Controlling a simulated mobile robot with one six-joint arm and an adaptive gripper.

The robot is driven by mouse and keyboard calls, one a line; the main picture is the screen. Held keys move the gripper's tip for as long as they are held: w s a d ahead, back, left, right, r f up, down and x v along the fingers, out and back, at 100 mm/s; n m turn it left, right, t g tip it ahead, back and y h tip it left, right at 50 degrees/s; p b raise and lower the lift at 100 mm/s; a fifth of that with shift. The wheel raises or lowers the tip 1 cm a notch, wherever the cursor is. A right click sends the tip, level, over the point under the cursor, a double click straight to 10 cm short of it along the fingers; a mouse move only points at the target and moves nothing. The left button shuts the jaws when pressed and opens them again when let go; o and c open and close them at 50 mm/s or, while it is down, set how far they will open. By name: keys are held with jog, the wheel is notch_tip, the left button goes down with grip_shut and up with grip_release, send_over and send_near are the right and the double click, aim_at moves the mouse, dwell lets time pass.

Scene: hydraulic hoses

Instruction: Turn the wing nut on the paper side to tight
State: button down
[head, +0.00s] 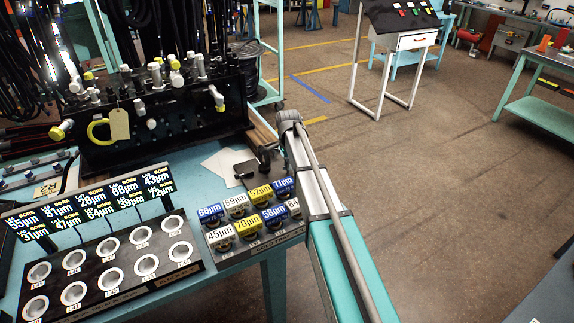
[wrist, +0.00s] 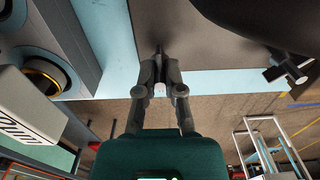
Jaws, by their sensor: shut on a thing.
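My gripper (wrist: 160,72) is in the middle of the wrist view, its fingers close together at the edge of the bench. It is shut on a small dark part that looks like a wing nut (wrist: 159,50); the fingers hide most of it, so I cannot tell how far it is turned. A second black T-shaped piece (wrist: 288,70) stands apart at the right. In the head view my arm hides much of the gripper.
A rack of labelled micron blocks (head: 250,222) stands close by my arm; one labelled block (wrist: 28,110) is near in the wrist view. A board with several round holes (head: 105,262) is at the lower left. A black hose manifold (head: 170,120) stands behind. Open floor lies right.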

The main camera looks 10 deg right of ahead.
jog(key=shift+s, duration=0.15)
jog(key=c, duration=0.8)
grip_release()
jog(key=shift+o, duration=0.2)
jog(key=shift+r, duration=0.1)
